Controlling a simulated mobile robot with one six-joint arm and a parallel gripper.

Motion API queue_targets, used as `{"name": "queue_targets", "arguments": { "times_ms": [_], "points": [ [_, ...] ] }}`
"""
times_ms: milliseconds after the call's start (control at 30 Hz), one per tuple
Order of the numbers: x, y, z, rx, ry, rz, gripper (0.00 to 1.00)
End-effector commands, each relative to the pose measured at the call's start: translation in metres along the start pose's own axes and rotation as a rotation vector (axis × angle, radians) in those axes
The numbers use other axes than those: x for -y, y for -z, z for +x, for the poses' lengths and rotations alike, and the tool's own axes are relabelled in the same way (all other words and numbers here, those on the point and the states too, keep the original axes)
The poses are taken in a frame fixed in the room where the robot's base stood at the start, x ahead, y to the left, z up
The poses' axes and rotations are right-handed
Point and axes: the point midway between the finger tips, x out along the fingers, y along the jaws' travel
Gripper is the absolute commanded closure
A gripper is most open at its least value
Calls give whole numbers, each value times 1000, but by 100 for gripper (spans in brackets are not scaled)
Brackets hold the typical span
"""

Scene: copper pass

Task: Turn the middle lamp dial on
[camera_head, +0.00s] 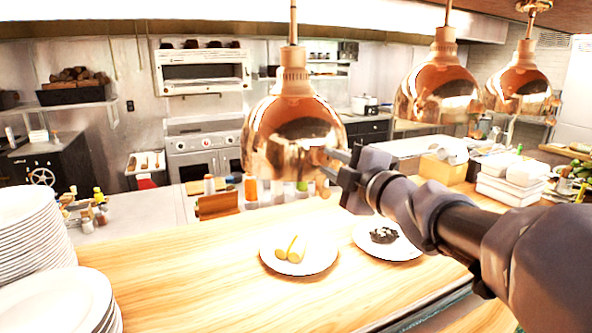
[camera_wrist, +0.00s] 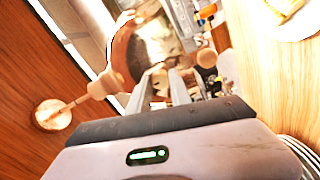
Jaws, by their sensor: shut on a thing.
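Three copper heat lamps hang above the pass in the head view: the nearest (camera_head: 283,118) left of centre, another (camera_head: 432,88) to its right, and a third (camera_head: 518,88) farther right. My gripper (camera_head: 330,164) reaches in from the right to the lower right side of the nearest lamp. In the wrist view, my gripper's fingers (camera_wrist: 164,76) close around a small part at the rim of the copper lamp shade (camera_wrist: 124,52). It looks like the lamp's dial, mostly hidden between the fingers. I cannot tell which way it is turned.
A plate with yellow food (camera_head: 268,262) and a plate with dark food (camera_head: 362,241) stand on the wooden counter (camera_head: 180,290) below. Stacked white plates (camera_head: 28,230) stand at the left. White containers (camera_head: 512,188) stand at the right. Bottles line the counter's far side.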

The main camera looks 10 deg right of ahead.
Motion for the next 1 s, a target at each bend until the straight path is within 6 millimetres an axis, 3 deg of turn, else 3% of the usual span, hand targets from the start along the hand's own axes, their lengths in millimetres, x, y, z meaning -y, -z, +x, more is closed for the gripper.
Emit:
{"name": "queue_targets", "arguments": {
  "times_ms": [300, 800, 833, 933, 1000],
  "points": [
    [1, 0, 0, 3, 1, -95, 100],
    [0, 0, 0, 3, 1, -111, 100],
    [0, 0, 0, 3, 1, -111, 74],
    [0, 0, 0, 3, 1, -111, 54],
    [0, 0, 0, 3, 0, -111, 54]
  ]
}}
